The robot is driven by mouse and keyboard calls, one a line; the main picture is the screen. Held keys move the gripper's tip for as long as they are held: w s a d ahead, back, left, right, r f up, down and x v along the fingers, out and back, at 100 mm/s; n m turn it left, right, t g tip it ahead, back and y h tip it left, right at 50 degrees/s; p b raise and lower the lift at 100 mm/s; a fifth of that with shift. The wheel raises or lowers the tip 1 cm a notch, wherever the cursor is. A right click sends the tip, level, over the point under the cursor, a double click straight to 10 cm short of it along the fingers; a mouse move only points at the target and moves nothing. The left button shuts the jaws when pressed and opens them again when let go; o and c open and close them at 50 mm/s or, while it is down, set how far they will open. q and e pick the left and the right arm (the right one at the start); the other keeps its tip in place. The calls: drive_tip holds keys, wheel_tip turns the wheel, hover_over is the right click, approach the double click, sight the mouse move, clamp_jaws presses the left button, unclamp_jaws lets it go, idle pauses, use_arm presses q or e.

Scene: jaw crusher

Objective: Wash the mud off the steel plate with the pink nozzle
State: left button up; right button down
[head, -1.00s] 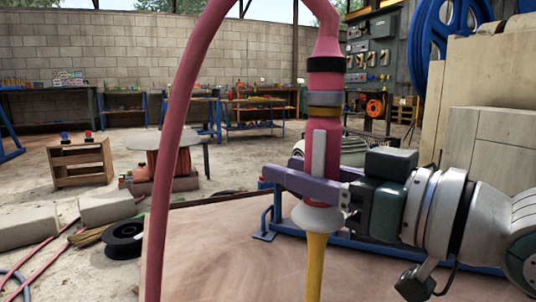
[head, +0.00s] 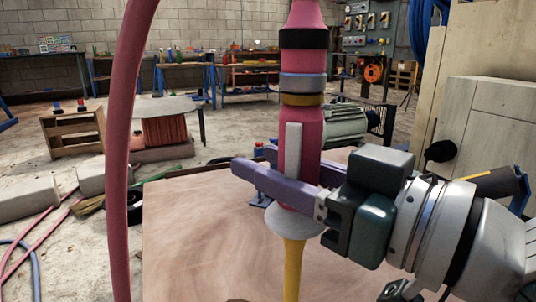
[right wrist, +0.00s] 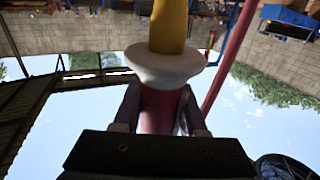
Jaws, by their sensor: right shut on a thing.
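The pink nozzle (head: 301,140) hangs upright in the head view, with black, grey and brass-coloured bands, a pale flared collar and a yellow tip (head: 292,268) pointing down. My right gripper (head: 254,168) is shut around its body just above the collar. The right wrist view shows the nozzle (right wrist: 160,105) between the two fingers, the yellow tip (right wrist: 168,25) beyond. A broad flat plate (head: 195,235), smeared brown all over, lies below and behind the nozzle; I take it for the muddy steel plate. No water jet shows. My left gripper is out of view.
A thick pink hose (head: 122,150) arches up at the left. Pale blocks (head: 28,212) and thinner hoses lie on the floor at left. A wooden crate (head: 74,132) and cable reel (head: 165,132) stand behind. A large beige machine (head: 485,120) is at right.

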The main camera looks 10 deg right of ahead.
drive_tip(key=shift+s+a, duration=0.9)
drive_tip(key=shift+a, duration=1.9)
drive_tip(key=w+a+b, duration=0.3)
drive_tip(key=w+b, duration=0.1)
drive_tip(key=w, duration=0.5)
drive_tip(key=shift+w, duration=0.25)
drive_tip(key=shift+r, duration=0.1)
